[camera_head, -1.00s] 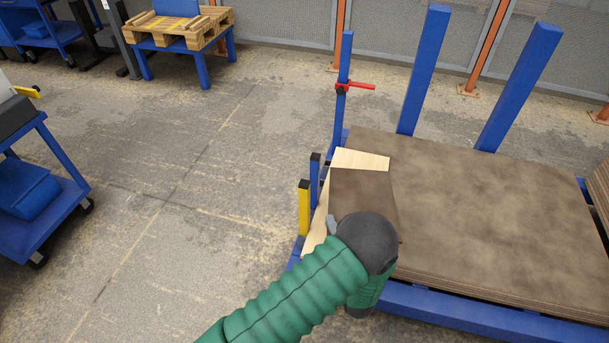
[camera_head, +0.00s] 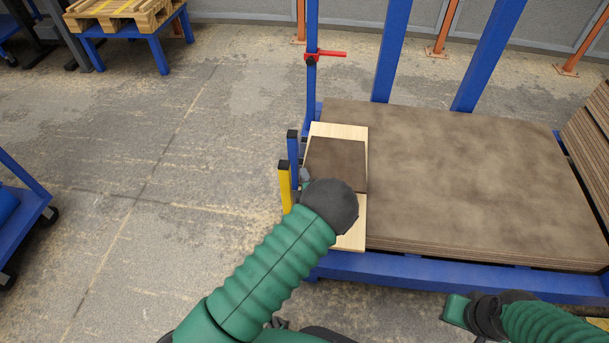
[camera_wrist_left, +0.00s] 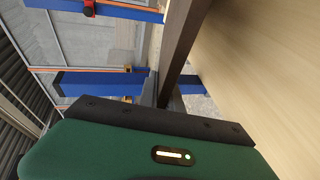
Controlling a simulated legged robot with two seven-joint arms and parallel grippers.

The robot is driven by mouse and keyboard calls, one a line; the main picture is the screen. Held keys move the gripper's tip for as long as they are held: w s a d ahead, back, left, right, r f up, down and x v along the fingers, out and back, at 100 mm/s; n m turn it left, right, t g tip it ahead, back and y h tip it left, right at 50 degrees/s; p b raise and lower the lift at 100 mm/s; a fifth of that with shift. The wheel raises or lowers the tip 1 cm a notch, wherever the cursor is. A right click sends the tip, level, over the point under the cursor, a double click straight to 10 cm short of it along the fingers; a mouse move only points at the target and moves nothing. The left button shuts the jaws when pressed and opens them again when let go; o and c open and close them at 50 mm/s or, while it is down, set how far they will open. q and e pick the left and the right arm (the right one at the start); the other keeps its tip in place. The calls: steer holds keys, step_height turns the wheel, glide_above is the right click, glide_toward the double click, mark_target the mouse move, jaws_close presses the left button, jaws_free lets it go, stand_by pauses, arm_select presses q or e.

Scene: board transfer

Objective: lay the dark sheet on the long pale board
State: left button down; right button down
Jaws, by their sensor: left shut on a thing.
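The dark sheet (camera_head: 336,160) is over the middle of the long pale board (camera_head: 350,233), roughly lined up with it. Pale wood shows beyond its far edge and toward me. My left gripper (camera_head: 306,178) is at the sheet's near left side, with its jaws mostly hidden by my wrist. In the left wrist view the jaws (camera_wrist_left: 168,98) are shut on the sheet (camera_wrist_left: 182,45), seen edge-on, with the pale board (camera_wrist_left: 255,55) beside it. I cannot tell whether the sheet touches the board. My right arm's end (camera_head: 480,311) is at the lower right, its jaws unclear.
A stack of large brown panels (camera_head: 460,185) lies right of the board on a blue cart (camera_head: 430,270). Blue uprights (camera_head: 391,50), a post with a red handle (camera_head: 325,54) and a yellow post (camera_head: 285,188) stand around it.

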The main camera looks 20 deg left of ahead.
arm_select(q)
steer(key=shift+f+b, duration=0.3)
steer(key=shift+f, duration=0.45)
arm_select(e)
steer(key=shift+f, duration=0.7)
arm_select(q)
steer(key=shift+f, duration=0.2)
arm_select(e)
steer(key=shift+f, duration=0.15)
arm_select(q)
steer(key=c, duration=1.5)
jaws_free()
steer(key=shift+o, duration=0.5)
steer(key=shift+f, duration=0.1)
